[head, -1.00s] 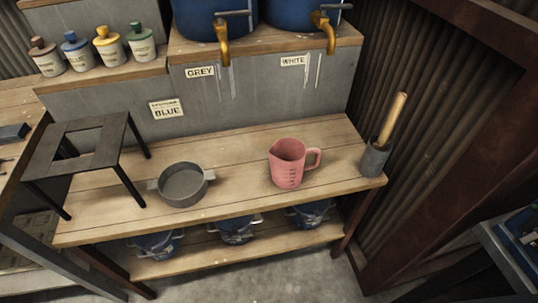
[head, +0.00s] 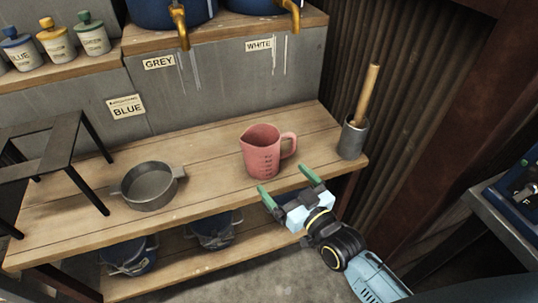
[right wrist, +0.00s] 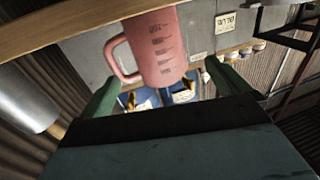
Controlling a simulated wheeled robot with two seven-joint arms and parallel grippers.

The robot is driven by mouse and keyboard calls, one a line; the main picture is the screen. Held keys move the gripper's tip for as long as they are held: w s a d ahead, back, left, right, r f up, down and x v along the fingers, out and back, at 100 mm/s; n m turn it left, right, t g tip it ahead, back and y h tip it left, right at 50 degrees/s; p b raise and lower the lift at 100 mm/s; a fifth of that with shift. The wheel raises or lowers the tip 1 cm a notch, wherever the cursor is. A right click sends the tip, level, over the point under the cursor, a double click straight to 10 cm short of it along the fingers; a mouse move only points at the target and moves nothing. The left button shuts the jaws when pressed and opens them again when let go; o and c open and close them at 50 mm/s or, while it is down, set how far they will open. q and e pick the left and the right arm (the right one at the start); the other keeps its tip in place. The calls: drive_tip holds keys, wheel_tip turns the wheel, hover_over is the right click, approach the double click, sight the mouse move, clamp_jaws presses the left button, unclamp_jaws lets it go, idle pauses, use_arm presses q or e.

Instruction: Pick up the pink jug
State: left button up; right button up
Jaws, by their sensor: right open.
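The pink jug (head: 262,153) stands upright on the wooden bench, its handle to the right and measuring marks on its side. My right gripper (head: 289,182) is open and empty, in front of and a little right of the jug, near the bench's front edge. The gripper appears apart from the jug. In the right wrist view, the jug (right wrist: 158,48) shows beyond and between the two green fingertips (right wrist: 160,80), its handle on the left. My left gripper is not in view.
On the wooden bench (head: 215,150), a grey pot (head: 150,187) stands left of the jug and a grey cup (head: 352,138) with a wooden-handled tool stands right. A black metal stand (head: 60,150) is at the left. Blue pots (head: 215,230) sit on the lower shelf.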

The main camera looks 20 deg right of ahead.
sight(270, 164)
drive_tip(key=b+x, duration=0.1)
drive_tip(key=x, duration=0.5)
drive_tip(key=shift+w+f, duration=0.15)
drive_tip(key=b+x, duration=0.1)
drive_tip(key=x, duration=0.1)
drive_tip(key=b+x, duration=0.1)
drive_tip(key=x, duration=0.1)
drive_tip(key=shift+w+d+f, duration=0.2)
drive_tip(key=shift+w, duration=0.15)
drive_tip(key=shift+w+a, duration=0.1)
drive_tip(key=shift+w, duration=0.25)
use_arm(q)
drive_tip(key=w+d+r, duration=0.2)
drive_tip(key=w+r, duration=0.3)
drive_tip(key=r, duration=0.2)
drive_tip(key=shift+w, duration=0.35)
use_arm(e)
drive_tip(key=c, duration=1)
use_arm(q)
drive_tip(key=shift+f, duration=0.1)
use_arm(e)
drive_tip(key=shift+c, duration=0.2)
drive_tip(key=shift+r, duration=0.1)
